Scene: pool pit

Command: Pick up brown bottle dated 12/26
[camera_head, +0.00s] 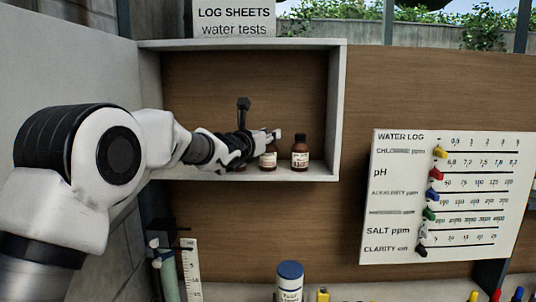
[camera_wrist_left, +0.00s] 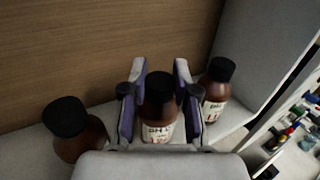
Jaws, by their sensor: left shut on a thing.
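Three brown bottles with black caps stand in a row on the shelf. My left gripper (camera_head: 264,137) reaches in from the left and is shut on the middle brown bottle (camera_head: 268,160). In the left wrist view that bottle (camera_wrist_left: 159,108) is between the two fingers, its pale label facing the camera with "pH" partly readable. The right brown bottle (camera_head: 300,154) stands free beside it and also shows in the wrist view (camera_wrist_left: 216,92). The left brown bottle (camera_wrist_left: 78,135) is mostly hidden by my gripper in the head view. No date is readable on any label.
A white water log board (camera_head: 445,195) hangs to the right. A blue-lidded container (camera_head: 290,280) stands below the shelf.

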